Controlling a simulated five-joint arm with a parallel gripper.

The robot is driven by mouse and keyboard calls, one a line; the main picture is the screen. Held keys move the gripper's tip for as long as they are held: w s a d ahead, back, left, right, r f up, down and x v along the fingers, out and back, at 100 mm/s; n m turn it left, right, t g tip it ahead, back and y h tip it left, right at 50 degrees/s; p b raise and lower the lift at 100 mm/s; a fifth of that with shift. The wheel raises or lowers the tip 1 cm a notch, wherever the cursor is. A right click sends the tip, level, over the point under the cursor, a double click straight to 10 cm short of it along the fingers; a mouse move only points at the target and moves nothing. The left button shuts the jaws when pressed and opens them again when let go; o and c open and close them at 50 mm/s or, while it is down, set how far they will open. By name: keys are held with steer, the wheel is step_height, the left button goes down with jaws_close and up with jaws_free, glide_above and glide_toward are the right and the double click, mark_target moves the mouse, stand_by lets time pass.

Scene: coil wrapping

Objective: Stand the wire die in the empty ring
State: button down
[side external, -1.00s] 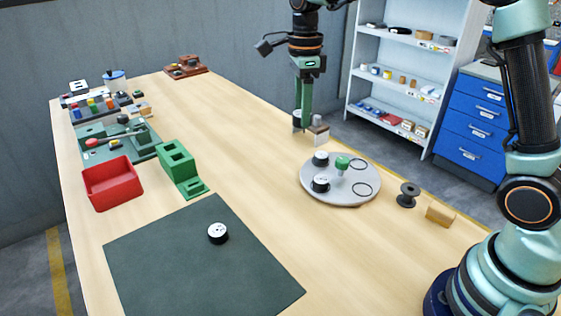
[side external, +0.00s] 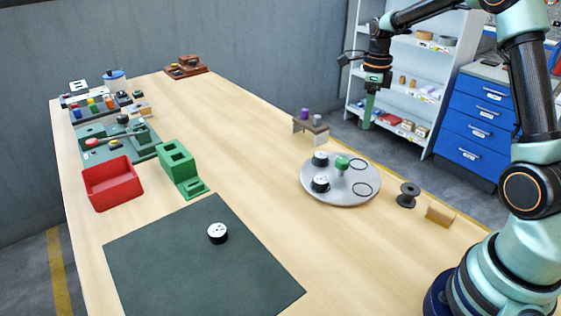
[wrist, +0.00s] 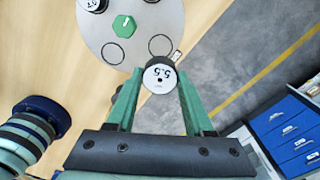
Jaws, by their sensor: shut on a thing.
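The wire die (wrist: 160,77), a round piece with a white face marked 5.5 and a dark side, is held between the green fingertips of my gripper (wrist: 158,85) in the wrist view. My gripper (side external: 368,122) is raised in the air behind and right of the round grey plate (side external: 323,197) in the side view; the die cannot be made out there. The plate carries two black dies with white tops (side external: 320,184), a green knob (side external: 342,163) and two bare ring outlines, a back one (side external: 361,168) and a front one (side external: 368,190).
A small stand (side external: 311,129) with purple and grey cylinders stands behind the plate. A dark spool (side external: 407,195) and wooden block (side external: 439,215) lie to its right. Another die (side external: 217,233) sits on the dark mat (side external: 180,268). A red bin (side external: 112,188) and green fixture (side external: 180,172) stand left.

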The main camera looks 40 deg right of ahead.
mark_target(358, 164)
step_height(358, 164, down, 12)
steer(key=shift+f, duration=0.15)
stand_by(0.3)
steer(key=shift+c, duration=1.4)
jaws_free()
steer(key=shift+f, duration=0.15)
